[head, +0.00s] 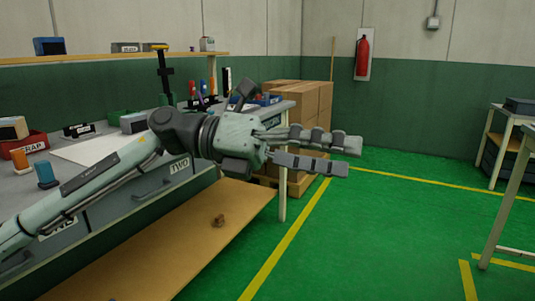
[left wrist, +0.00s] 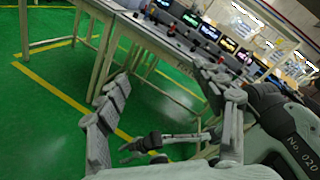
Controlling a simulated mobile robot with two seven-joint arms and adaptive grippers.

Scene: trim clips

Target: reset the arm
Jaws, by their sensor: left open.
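My left gripper (head: 351,157) is in the middle of the head view, at the end of my outstretched left arm. Its two jointed grey fingers point right, with a gap between them and nothing held. It is past the right end of the workbench (head: 150,184), in front of the stacked cardboard boxes (head: 315,105). The left wrist view shows its fingers spread wide (left wrist: 163,76). A small jaw on a pale arm shows low in that view; I cannot tell if it is my right gripper. The head view shows no right gripper.
A red scrap bin (head: 25,146) and a blue bottle (head: 46,175) are on the bench. A brown lump (head: 218,220) lies on the low wooden shelf (head: 170,250). Another table (head: 518,115) stands at the right. The green floor (head: 390,230) between is clear.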

